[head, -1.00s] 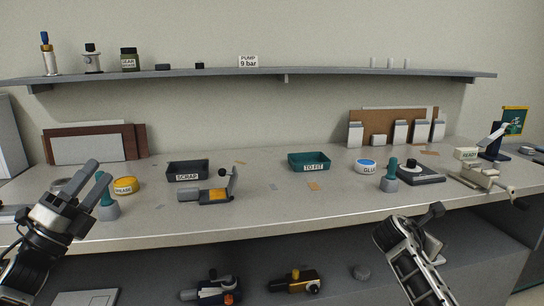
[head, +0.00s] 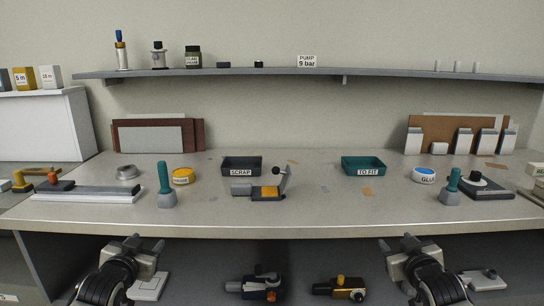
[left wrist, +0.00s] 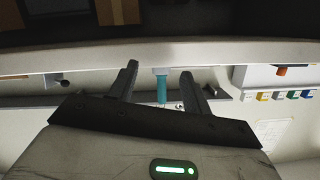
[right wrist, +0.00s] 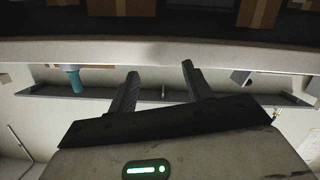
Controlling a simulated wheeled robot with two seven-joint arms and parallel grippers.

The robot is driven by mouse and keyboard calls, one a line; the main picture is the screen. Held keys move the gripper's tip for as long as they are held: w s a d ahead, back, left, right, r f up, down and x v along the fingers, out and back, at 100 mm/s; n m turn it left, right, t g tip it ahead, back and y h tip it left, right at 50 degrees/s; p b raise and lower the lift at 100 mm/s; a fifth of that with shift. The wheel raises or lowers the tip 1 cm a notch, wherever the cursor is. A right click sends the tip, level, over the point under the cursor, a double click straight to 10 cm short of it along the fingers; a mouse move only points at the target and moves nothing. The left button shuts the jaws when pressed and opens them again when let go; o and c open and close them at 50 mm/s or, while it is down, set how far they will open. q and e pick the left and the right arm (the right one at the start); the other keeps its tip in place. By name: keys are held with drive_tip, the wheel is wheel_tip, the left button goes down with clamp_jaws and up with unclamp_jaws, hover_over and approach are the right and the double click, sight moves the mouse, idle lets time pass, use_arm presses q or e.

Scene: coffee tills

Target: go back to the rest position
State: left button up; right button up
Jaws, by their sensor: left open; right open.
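My left gripper (head: 137,243) is low in front of the bench's front edge at the left of the head view. In the left wrist view its two fingers (left wrist: 160,82) stand apart with nothing between them in grip; a teal-handled tool shows beyond them. My right gripper (head: 408,246) is likewise low in front of the bench, right of centre. In the right wrist view its fingers (right wrist: 160,82) are apart and empty. Both grippers are clear of everything on the bench.
The bench (head: 310,215) carries a scrap tray (head: 241,174), a to-fit tray (head: 363,175), a grey-and-yellow device (head: 266,190), and teal-handled tools (head: 165,178) and (head: 452,181). Machine parts (head: 252,287) lie on the lower shelf between my grippers.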

use_arm(q)
drive_tip(key=s+d+f+g+h, duration=0.1)
drive_tip(key=s+d+f, duration=0.45)
drive_tip(key=s, duration=0.25)
drive_tip(key=s+d+f+g+h, duration=0.2)
drive_tip(key=s+d+f, duration=0.3)
drive_tip(key=s+f, duration=0.25)
use_arm(e)
drive_tip(key=s+a+f+g+y, duration=0.1)
drive_tip(key=s+a+f, duration=0.45)
drive_tip(key=s, duration=0.25)
drive_tip(key=s+a+f+g+y, duration=0.2)
drive_tip(key=s+a+f, duration=0.2)
drive_tip(key=s+f, duration=0.35)
use_arm(q)
drive_tip(key=s+d, duration=0.3)
drive_tip(key=s, duration=0.6)
drive_tip(key=s+d+f+g+h, duration=0.1)
drive_tip(key=s+d, duration=0.2)
drive_tip(key=s, duration=0.6)
drive_tip(key=shift+f+g, duration=0.3)
use_arm(e)
drive_tip(key=s+a+f+g, duration=0.1)
drive_tip(key=s+a, duration=0.2)
drive_tip(key=s, duration=0.6)
drive_tip(key=s+a+y, duration=0.1)
drive_tip(key=s+a, duration=0.3)
drive_tip(key=s, duration=0.5)
drive_tip(key=shift+f+g, duration=0.35)
drive_tip(key=shift+g, duration=0.05)
